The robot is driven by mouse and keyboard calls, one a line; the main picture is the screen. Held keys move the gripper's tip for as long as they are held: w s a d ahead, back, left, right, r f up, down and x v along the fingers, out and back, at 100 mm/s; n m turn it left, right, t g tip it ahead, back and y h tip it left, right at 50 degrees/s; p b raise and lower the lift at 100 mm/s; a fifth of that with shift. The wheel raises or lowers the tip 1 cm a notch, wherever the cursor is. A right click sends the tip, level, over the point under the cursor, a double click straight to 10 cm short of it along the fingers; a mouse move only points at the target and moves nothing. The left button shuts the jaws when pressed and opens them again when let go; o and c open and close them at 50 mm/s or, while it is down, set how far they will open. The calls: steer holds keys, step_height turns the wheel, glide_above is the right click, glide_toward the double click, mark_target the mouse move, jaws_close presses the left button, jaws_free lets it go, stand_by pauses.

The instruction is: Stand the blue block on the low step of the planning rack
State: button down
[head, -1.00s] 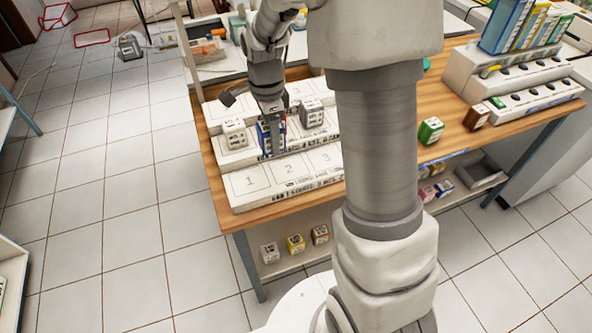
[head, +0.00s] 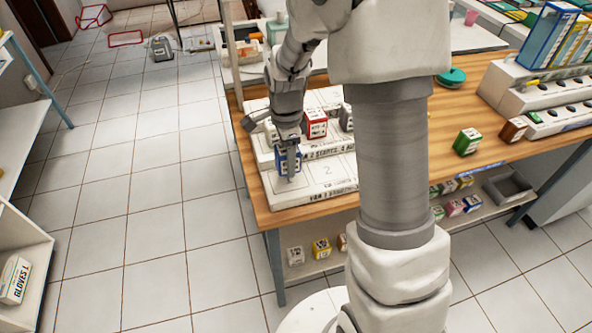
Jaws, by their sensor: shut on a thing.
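The white planning rack (head: 340,184) stands on the wooden table as a set of steps. Its low front step shows the mark 2, with the area to the left of it covered by the blue block. The blue block (head: 282,162) is upright at the left part of the low step. My gripper (head: 289,165) points down and is shut on it. I cannot tell whether the block's base touches the step. A red block (head: 316,123) stands on the step behind, with a grey block (head: 346,118) to its right.
A green block (head: 466,142) and a brown block (head: 512,130) stand on the table at right, near a white holder (head: 500,92). Several small boxes sit on the shelf below. The low step around mark 2 is clear. My arm hides the rack's right side.

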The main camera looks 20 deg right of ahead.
mark_target(288, 180)
steer(key=shift+f, duration=2.1)
steer(key=shift+f+b, duration=0.1)
steer(key=shift+b, duration=0.2)
steer(key=shift+f, duration=0.15)
steer(key=shift+c, duration=0.9)
jaws_free()
steer(key=shift+r, duration=0.2)
